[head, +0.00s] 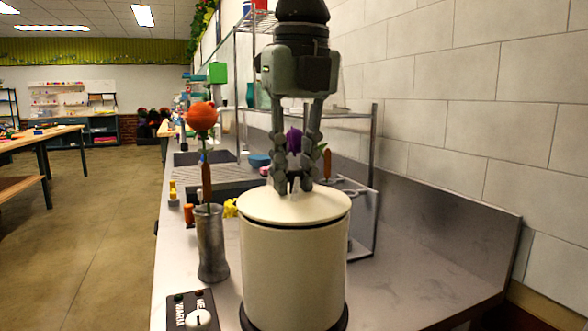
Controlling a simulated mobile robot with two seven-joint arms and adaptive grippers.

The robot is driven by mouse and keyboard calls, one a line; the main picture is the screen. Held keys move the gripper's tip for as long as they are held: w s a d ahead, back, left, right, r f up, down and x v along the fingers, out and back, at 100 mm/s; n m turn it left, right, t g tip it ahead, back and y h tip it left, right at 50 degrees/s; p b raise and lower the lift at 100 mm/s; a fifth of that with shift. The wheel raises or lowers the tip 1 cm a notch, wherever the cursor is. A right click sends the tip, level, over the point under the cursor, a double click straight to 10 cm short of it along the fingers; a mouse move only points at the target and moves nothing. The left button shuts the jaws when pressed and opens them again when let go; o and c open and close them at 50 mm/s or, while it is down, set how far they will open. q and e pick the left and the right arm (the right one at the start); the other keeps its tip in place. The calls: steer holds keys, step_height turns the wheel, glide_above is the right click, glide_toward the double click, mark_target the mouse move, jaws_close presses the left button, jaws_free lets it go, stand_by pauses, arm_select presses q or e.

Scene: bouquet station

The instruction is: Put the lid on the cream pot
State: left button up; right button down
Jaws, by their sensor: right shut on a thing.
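The cream pot (292,272) stands at the front of the counter on a dark round base. Its cream lid (318,205) is at the top of the pot, nearly level and lined up over it. A thin dark line shows under the lid's edge; whether it is fully seated I cannot tell. My right gripper (294,186) points straight down at the lid's centre and is shut on the lid's handle, which the fingertips mostly hide. My left gripper is out of view.
A grey metal vase (211,243) with an orange flower (201,116) stands close left of the pot. A control panel with a white knob (198,318) is at the front left. A wire rack (372,190) and stone wall are behind right. Bare counter (425,285) lies to the right.

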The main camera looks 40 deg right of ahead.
steer(key=shift+f, duration=0.3)
steer(key=c, duration=1.3)
jaws_free()
steer(key=shift+r, duration=0.1)
steer(key=r, duration=0.4)
steer(key=s+r, duration=0.1)
steer(key=r, duration=0.6)
steer(key=shift+s+a+r, duration=0.15)
steer(key=shift+s+r, duration=0.1)
steer(key=shift+r, duration=0.15)
